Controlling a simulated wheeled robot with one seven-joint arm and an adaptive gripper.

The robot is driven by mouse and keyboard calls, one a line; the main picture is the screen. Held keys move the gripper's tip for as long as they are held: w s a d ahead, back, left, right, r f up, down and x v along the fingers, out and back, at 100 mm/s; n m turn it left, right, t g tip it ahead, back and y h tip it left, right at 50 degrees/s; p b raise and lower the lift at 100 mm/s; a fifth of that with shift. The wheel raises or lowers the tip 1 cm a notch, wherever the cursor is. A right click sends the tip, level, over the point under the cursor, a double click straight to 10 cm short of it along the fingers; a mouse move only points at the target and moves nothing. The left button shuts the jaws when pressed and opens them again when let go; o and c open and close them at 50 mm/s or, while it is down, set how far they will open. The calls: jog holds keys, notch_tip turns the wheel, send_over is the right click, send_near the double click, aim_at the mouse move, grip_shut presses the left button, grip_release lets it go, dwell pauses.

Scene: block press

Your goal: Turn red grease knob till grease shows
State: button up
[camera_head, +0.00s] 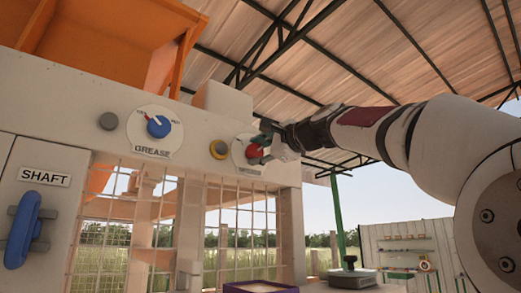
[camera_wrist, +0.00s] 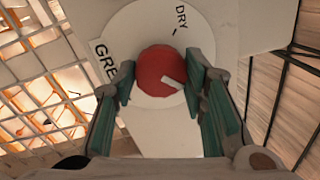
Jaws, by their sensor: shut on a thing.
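The red grease knob (camera_head: 253,151) sits on a round white dial at the right of the machine's beam. It also shows in the wrist view (camera_wrist: 155,68), with a white pointer mark on its lower right part. The dial (camera_wrist: 130,25) carries the word DRY, and a plate starting GRE (camera_wrist: 103,62) is beside it, partly hidden. My gripper (camera_head: 265,143) reaches the knob from the right. In the wrist view my gripper's (camera_wrist: 161,82) green-padded fingers are on either side of the knob, shut on it. No grease can be made out.
A blue knob (camera_head: 158,126) on a second dial marked GREASE is farther left. A blue SHAFT handle (camera_head: 24,230) is at far left. Wire mesh (camera_head: 240,225) hangs below the beam.

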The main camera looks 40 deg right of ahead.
jog(key=shift+f, duration=0.1)
dwell(0.3)
jog(key=o, duration=1.2)
jog(key=shift+c, duration=0.2)
jog(key=shift+s+d, duration=0.1)
jog(key=shift+s, duration=0.35)
jog(key=s+f, duration=0.1)
jog(key=s, duration=1)
